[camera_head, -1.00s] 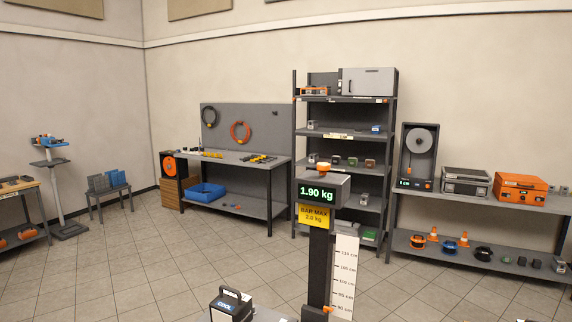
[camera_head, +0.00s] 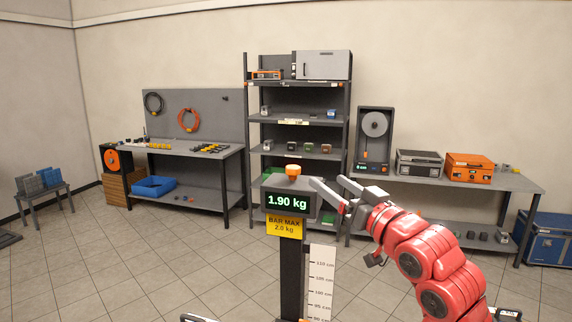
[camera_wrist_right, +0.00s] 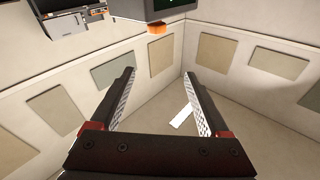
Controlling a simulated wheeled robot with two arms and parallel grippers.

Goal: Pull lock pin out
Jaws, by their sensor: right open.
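A dark display head (camera_head: 262,198) reading 1.90 kg stands on a post (camera_head: 292,265). An orange round knob (camera_head: 293,170) sits on top of the head; I cannot tell whether it is the lock pin. In the right wrist view the orange knob (camera_wrist_right: 157,28) shows at the top, ahead of the fingers and touching the head. My right gripper (camera_head: 327,181) is open and empty, with its fingertips close to the head's right side. In the right wrist view the gripper (camera_wrist_right: 158,73) has nothing between its fingers. My left gripper is not in view.
A yellow label (camera_head: 285,225) reads BAR MAX 2.0 kg. A white height scale (camera_head: 320,280) runs beside the post. Behind stand a tall shelf (camera_head: 247,130), a workbench (camera_head: 190,146) and a side table (camera_head: 515,183). The floor (camera_head: 140,260) to the left is clear.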

